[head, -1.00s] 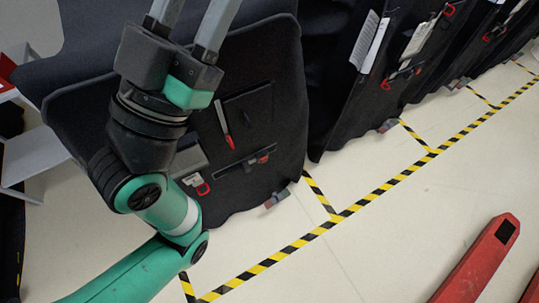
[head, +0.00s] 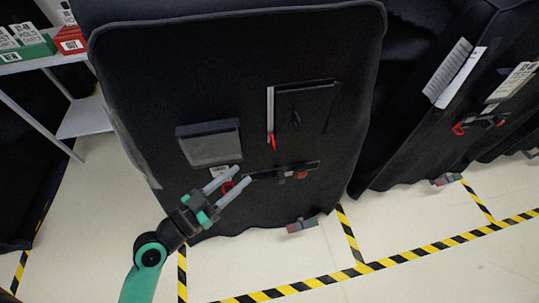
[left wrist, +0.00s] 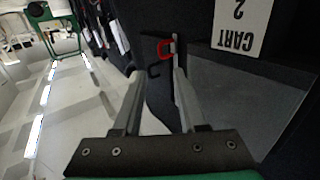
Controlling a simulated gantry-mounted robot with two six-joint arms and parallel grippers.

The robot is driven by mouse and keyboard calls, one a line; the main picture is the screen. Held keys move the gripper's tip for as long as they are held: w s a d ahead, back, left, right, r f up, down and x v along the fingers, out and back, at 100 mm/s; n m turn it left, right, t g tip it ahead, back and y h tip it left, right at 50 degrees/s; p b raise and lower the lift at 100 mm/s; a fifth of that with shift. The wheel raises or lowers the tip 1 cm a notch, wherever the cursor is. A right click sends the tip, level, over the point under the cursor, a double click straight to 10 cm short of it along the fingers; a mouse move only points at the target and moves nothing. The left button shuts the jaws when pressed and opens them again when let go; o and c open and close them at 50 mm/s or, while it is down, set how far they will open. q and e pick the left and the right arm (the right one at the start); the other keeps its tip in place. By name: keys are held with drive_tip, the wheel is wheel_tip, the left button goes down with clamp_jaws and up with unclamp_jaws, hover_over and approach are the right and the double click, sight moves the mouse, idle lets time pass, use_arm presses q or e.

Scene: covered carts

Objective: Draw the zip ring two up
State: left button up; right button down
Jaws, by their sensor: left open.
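The red zip ring (head: 228,187) hangs low on the black cover (head: 335,60) of the nearest cart, at the left end of a dark horizontal strip (head: 270,176). In the left wrist view the red ring (left wrist: 164,48) shows just beyond and between the fingertips, beside a white label (left wrist: 242,25) reading CART 2. My left gripper (head: 238,175) is open, its two grey fingers reaching up to the right by the ring. The fingers (left wrist: 157,75) look empty; whether they touch the ring I cannot tell. My right gripper is not in view.
A dark grey panel (head: 210,147) is on the cover above the ring. A grey strip with a red end (head: 270,115) stands right of it. Another covered cart (head: 400,120) is at right. Yellow-black tape (head: 300,285) marks the floor; a shelf (head: 85,125) is at left.

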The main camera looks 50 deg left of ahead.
sight(274, 148)
use_arm(q)
drive_tip(key=w, duration=1.1)
drive_tip(key=shift+w+a, duration=0.4)
drive_tip(key=shift+r, duration=0.1)
clamp_jaws()
idle(0.7)
